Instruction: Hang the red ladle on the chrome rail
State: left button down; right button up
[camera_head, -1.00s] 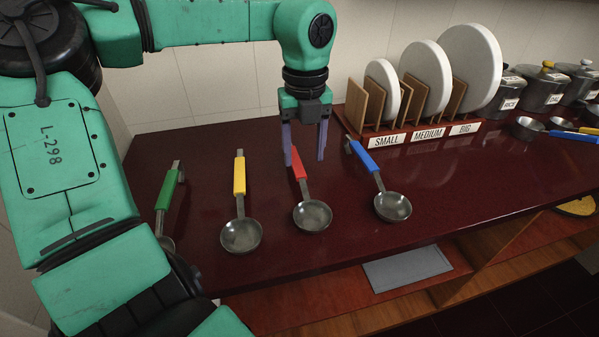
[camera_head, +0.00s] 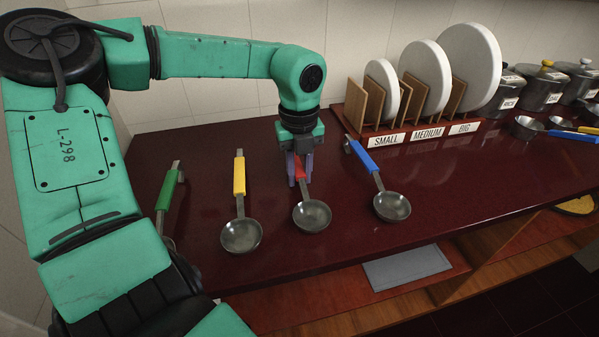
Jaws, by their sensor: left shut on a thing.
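The red ladle (camera_head: 312,215) lies on the dark red counter with its steel bowl toward me. My left gripper (camera_head: 300,172) points down from above and is shut on the red handle. Its fingers and body hide most of the handle. The bowl appears to rest on the counter. The chrome rail is not in view. My right gripper is not in view.
A yellow ladle (camera_head: 241,233) and a green ladle (camera_head: 168,200) lie to the left; a blue ladle (camera_head: 391,206) lies to the right. A plate rack (camera_head: 408,136) with white plates stands behind. Lidded pots (camera_head: 543,88) stand at the far right.

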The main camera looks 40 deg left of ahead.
aim_at(300, 171)
pick_arm(q)
jog(key=shift+r, duration=0.1)
notch_tip(300, 171, up, 20)
jog(key=p, duration=0.1)
jog(key=shift+p, duration=0.35)
dwell(0.4)
